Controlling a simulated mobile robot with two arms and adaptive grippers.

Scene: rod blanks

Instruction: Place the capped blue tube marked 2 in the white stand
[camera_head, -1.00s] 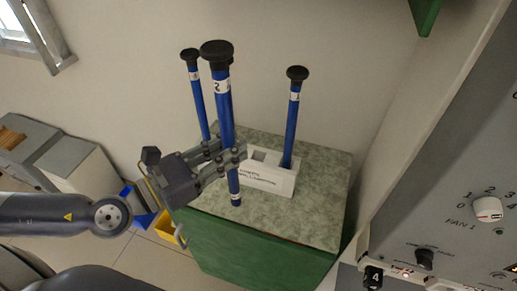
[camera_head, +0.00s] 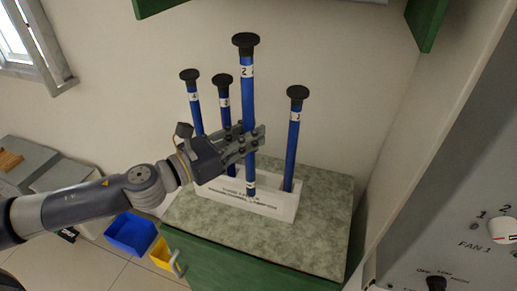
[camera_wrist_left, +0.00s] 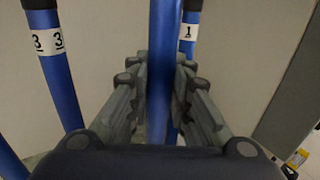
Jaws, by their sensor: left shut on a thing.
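The capped blue tube marked 2 (camera_head: 249,85) is upright in my left gripper (camera_head: 255,140), which is shut around its lower half. Its bottom end is over or at the white stand (camera_head: 273,206), in front of or in a slot; I cannot tell which. In the left wrist view the blue tube (camera_wrist_left: 163,70) runs between my fingers. Tubes marked 4 (camera_head: 195,105), 3 (camera_head: 224,100) and 1 (camera_head: 293,135) stand upright in the stand, all black-capped. My right gripper is out of view.
The stand sits on a green cabinet with a speckled top (camera_head: 310,245). The top is clear in front of the stand. A blue bin (camera_head: 130,234) and a yellow bin (camera_head: 162,255) are on the floor at left. A grey control panel (camera_head: 460,220) is at right.

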